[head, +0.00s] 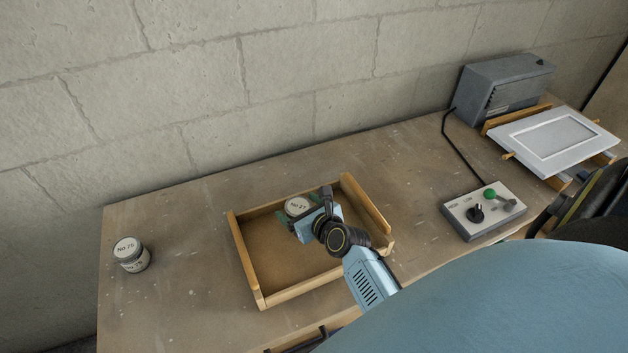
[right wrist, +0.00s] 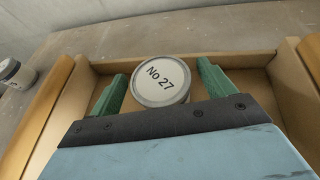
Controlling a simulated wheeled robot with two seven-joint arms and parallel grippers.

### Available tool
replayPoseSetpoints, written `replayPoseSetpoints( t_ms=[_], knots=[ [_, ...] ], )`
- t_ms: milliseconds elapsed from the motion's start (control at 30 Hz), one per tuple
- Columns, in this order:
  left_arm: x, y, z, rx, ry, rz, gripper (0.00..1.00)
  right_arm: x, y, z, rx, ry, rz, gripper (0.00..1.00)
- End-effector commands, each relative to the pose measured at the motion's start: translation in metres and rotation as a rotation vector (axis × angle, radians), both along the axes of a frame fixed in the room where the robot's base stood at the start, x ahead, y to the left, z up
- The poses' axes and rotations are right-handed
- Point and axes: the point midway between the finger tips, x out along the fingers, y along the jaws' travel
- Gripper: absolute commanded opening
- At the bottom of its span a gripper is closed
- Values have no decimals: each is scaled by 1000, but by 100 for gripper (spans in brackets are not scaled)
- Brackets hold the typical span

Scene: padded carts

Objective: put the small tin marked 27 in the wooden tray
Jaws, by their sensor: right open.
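The small tin marked 27 (head: 297,205) has a white lid and is inside the wooden tray (head: 247,262), toward its back wall. In the right wrist view the tin (right wrist: 160,82) looks upright, its label "No 27" readable; its base is hidden. My right gripper (head: 300,208) is over the tray, with green fingers open on both sides of the tin. In the right wrist view, gaps show between the tin and the fingers of the gripper (right wrist: 162,84). My left gripper is not in view.
A control box (head: 483,212) with a green knob, a grey metal unit (head: 503,87) and a white panel (head: 555,138) are at the right. A stone wall runs behind.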

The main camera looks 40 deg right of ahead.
Motion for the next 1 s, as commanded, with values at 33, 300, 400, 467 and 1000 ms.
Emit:
replayPoseSetpoints(
  t_ms=[33, 300, 400, 467, 1000],
  knots=[
    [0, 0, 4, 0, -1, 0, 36, -12, 0, 5, 2, 2, -2, 82],
    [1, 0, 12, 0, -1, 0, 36, -64, 1, 27, 1, 1, -1, 82],
    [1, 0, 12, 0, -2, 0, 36, -77, 1, 32, 2, 1, -1, 82],
    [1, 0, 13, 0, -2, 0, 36, -82, 2, 34, 1, 1, 1, 82],
    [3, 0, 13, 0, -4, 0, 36, -90, 5, 37, -47, 11, 38, 82]
  ],
)
